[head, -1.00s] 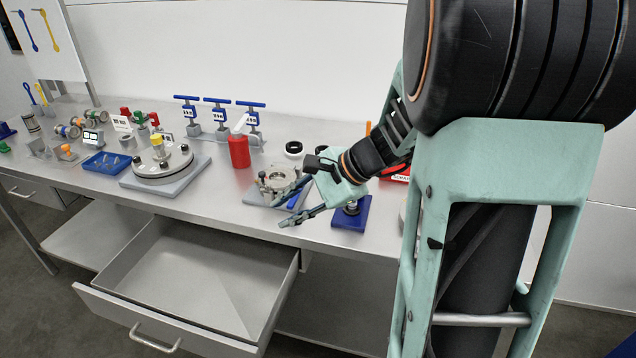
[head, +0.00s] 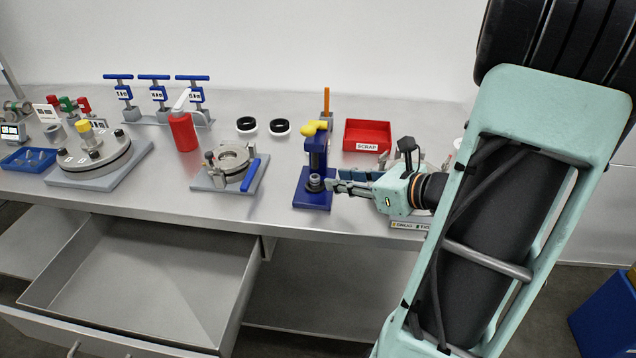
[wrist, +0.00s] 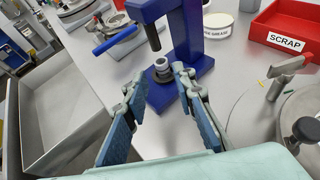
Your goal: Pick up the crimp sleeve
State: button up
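A small grey metal cylinder, which looks like the crimp sleeve (head: 315,182), stands upright on the base of the blue press (head: 318,160). In the wrist view the sleeve (wrist: 161,66) sits on a darker round seat, below the press's dark ram. My gripper (head: 336,181) reaches in from the right, low over the table, with its tips close to the sleeve. In the wrist view my gripper (wrist: 157,82) is open and empty. Its blue-padded fingers are spread, with the sleeve just beyond the gap between their tips. I cannot tell whether a finger touches the press base.
A red SCRAP bin (head: 367,134) stands behind my gripper. A round clamp fixture (head: 232,160) with a blue handle is left of the press, with two black-and-white rings (head: 280,127) behind. An open drawer (head: 135,270) juts out below the table at left.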

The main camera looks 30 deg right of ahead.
aim_at(312, 175)
jog(key=x, duration=0.9)
jog(key=shift+w+f+b, duration=0.1)
jog(key=shift+f+b, duration=0.05)
jog(key=shift+b, duration=0.25)
jog(key=shift+c, duration=0.2)
grip_shut()
jog(key=shift+r, duration=0.2)
